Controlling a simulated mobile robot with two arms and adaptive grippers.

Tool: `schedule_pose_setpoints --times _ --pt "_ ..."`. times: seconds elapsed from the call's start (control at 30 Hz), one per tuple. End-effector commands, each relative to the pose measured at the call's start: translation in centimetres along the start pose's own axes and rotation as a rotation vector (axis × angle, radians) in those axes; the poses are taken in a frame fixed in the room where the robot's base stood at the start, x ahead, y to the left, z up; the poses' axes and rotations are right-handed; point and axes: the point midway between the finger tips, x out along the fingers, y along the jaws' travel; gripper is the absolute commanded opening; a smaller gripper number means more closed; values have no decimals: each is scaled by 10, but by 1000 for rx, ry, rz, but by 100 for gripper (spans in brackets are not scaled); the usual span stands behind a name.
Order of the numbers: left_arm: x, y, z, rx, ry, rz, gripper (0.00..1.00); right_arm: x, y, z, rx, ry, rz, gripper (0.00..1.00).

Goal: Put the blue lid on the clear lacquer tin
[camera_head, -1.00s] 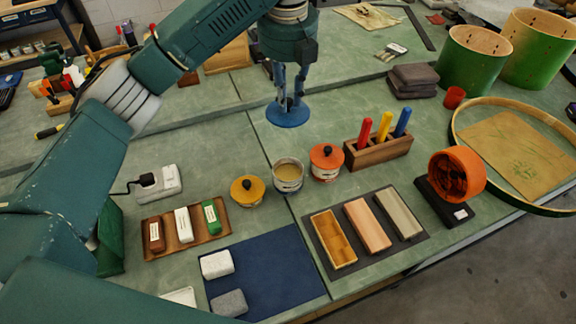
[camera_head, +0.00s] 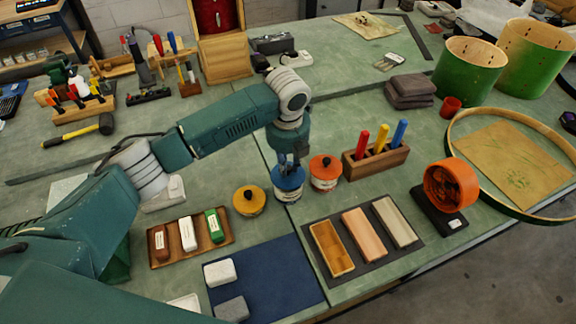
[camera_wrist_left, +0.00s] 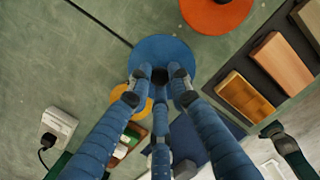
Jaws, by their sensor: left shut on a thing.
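The blue lid (camera_head: 288,174) is in my left gripper (camera_head: 288,165), which is shut on its dark knob. In the head view the lid sits at the top of the clear lacquer tin (camera_head: 288,193), level and over its mouth. Whether it is fully seated or just above the rim I cannot tell. In the left wrist view the blue lid (camera_wrist_left: 163,58) shows under the fingertips (camera_wrist_left: 172,75) and hides the tin.
An orange-lidded tin (camera_head: 325,172) stands close on the right and a yellow-lidded tin (camera_head: 249,201) on the left. A wooden block with coloured sticks (camera_head: 376,160) is further right.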

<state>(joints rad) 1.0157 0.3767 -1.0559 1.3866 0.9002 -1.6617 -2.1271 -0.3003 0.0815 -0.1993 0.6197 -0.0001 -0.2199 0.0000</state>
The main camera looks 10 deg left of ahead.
Motion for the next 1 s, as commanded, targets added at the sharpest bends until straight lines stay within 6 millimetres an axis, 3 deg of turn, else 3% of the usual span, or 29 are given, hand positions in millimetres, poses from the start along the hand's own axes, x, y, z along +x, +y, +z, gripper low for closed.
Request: schedule_pose_setpoints --times 0.13,0.5,0.53,0.63,1.0 --pt "15 0 -2 1 -1 -1 0 -6 -2 -1 0 0 -3 40" --pt "20 0 -2 1 -1 -1 0 -4 -5 -1 0 1 -5 40" --pt "20 0 -2 1 -1 -1 21 -4 -5 -1 0 1 -5 40" --pt "20 0 -2 1 -1 -1 38 -4 -4 -1 0 1 -5 40" --pt "14 -1 -1 1 -3 -2 38 -3 -3 -1 0 1 -4 40"
